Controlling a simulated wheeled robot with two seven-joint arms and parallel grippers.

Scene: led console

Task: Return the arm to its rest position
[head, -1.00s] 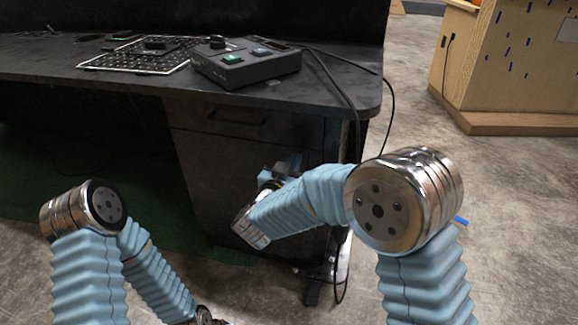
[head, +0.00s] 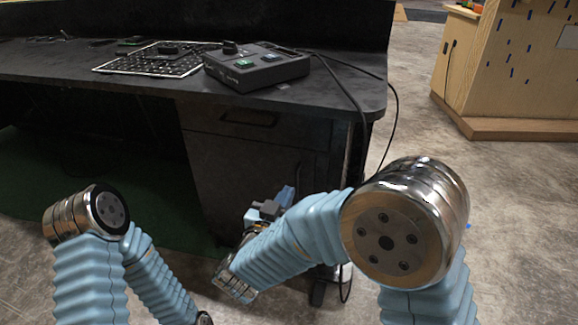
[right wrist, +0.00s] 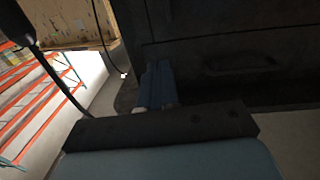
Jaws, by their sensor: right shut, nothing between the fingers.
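My right arm reaches down in front of the desk's drawer front, below the tabletop. My right gripper (head: 284,197) shows in part in the head view, beyond the wrist; it is shut and empty. In the right wrist view its blue fingers (right wrist: 159,84) are together, with the dark desk front beyond them. My left arm hangs low at the left of the head view, and its gripper is out of the picture. The console (head: 256,66), a dark box with a green button (head: 243,63) and a black knob (head: 231,47), stands on the desk, apart from my arms.
The black desk (head: 330,96) has a drawer (head: 247,120) under its top. A dark perforated board (head: 150,62) lies left of the console. Black cables (head: 391,125) hang off the desk's right end. A wooden cabinet (head: 505,75) stands at the right, with open floor between.

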